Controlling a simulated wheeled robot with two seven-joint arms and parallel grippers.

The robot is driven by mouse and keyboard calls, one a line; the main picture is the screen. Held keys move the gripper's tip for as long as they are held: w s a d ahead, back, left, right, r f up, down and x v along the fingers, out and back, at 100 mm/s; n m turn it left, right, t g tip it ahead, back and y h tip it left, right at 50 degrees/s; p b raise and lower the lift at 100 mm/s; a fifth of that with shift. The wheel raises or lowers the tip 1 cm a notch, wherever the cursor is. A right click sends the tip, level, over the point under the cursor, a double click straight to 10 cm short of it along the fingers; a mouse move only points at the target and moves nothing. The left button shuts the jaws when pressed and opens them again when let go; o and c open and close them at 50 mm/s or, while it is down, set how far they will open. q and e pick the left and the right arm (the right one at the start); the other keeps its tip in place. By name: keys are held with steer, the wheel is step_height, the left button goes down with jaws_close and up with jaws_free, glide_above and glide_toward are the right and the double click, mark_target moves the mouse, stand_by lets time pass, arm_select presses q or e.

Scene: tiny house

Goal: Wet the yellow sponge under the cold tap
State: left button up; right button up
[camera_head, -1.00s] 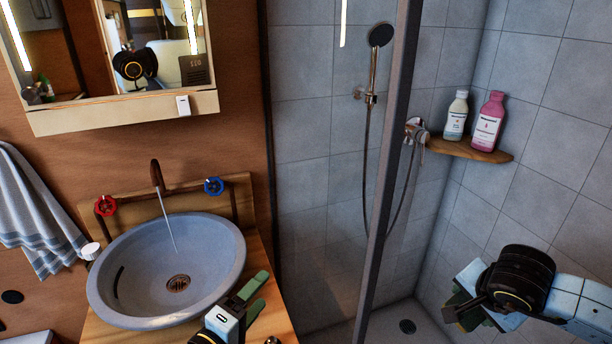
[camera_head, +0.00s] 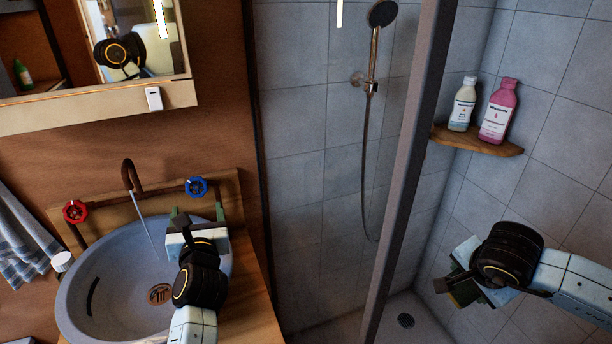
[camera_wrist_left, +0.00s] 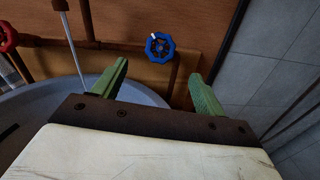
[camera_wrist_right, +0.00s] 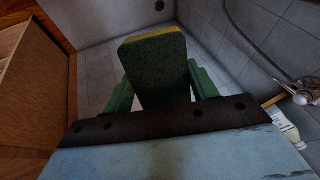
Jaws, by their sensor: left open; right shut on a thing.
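The blue tap wheel (camera_head: 196,187) is on the pipe right of the copper spout (camera_head: 130,176); a red wheel (camera_head: 75,211) is on the left. A thin stream of water (camera_head: 148,222) runs from the spout into the grey basin (camera_head: 105,322). My left gripper (camera_head: 196,218) is open over the basin's right rim, just below the blue wheel. In the left wrist view the blue wheel (camera_wrist_left: 160,47) lies beyond and between the open fingers (camera_wrist_left: 158,85). My right gripper (camera_wrist_right: 160,90) is shut on the sponge (camera_wrist_right: 155,70), dark green with a yellow edge, by the shower.
A glass shower partition with a dark frame post (camera_head: 402,165) stands between my two arms. A wooden corner shelf (camera_head: 478,141) holds a white bottle (camera_head: 462,105) and a pink bottle (camera_head: 497,112). A mirror cabinet (camera_head: 100,108) hangs above the basin.

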mark_target(196, 190)
arm_select(q)
steer(key=b+x, duration=0.1)
steer(key=x, duration=0.9)
steer(key=shift+w+b, duration=0.15)
steer(key=shift+b, duration=0.2)
arm_select(e)
steer(key=shift+f, duration=0.9)
arm_select(q)
steer(key=shift+c, duration=0.2)
